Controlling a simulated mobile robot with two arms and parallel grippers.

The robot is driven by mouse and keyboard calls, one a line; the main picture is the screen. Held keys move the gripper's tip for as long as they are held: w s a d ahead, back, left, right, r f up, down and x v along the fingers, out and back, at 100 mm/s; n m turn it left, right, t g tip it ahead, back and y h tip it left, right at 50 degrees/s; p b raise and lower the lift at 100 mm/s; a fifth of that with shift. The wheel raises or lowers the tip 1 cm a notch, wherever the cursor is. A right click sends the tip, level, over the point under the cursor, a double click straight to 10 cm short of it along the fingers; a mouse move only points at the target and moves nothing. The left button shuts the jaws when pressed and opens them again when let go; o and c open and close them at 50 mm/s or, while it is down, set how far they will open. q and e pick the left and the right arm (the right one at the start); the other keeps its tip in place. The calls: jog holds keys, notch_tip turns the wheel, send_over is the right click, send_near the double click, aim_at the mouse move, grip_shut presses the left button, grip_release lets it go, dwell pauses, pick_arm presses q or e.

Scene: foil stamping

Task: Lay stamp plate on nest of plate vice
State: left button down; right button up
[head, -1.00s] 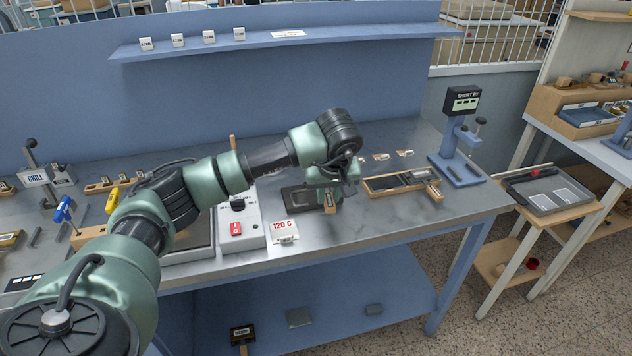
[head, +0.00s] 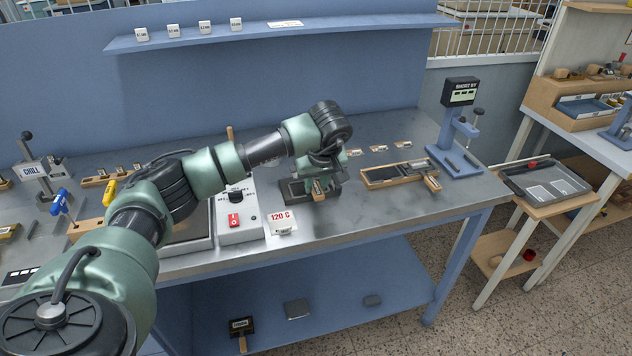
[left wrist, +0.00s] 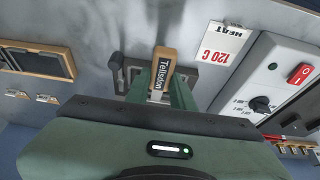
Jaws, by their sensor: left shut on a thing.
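My left gripper (head: 320,178) is shut on a small wooden-handled piece (head: 319,189) with a dark name label, which I take to be the stamp plate. It also shows in the left wrist view (left wrist: 163,70), in front of the gripper, its label reading roughly "Tellsdon". A dark grey metal fixture (head: 291,188), likely the plate vice, lies on the bench just under and beside the gripper. In the left wrist view the fixture (left wrist: 188,76) shows behind the held piece. The gripper hides much of it, so I cannot tell whether they touch. My right gripper is not in view.
A heater box (head: 235,215) with a red switch and a "120 C" sign (head: 281,222) stand left of the fixture. A wooden tray (head: 378,181) with dark parts lies to its right. A blue stand (head: 457,157) is at the bench's right end. Bare bench lies in front.

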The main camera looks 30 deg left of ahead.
pick_arm(q)
notch_tip(320, 180, down, 2)
jog(key=shift+f+b, duration=0.15)
jog(key=shift+b, duration=0.55)
jog(key=shift+f+b, duration=1)
jog(key=shift+f, duration=0.55)
jog(key=c, duration=1.1)
grip_release()
jog(key=b+v, duration=0.1)
jog(key=v, duration=0.6)
jog(key=shift+s+d+r, duration=0.1)
jog(key=shift+d+r, duration=0.05)
jog(key=shift+r, duration=0.2)
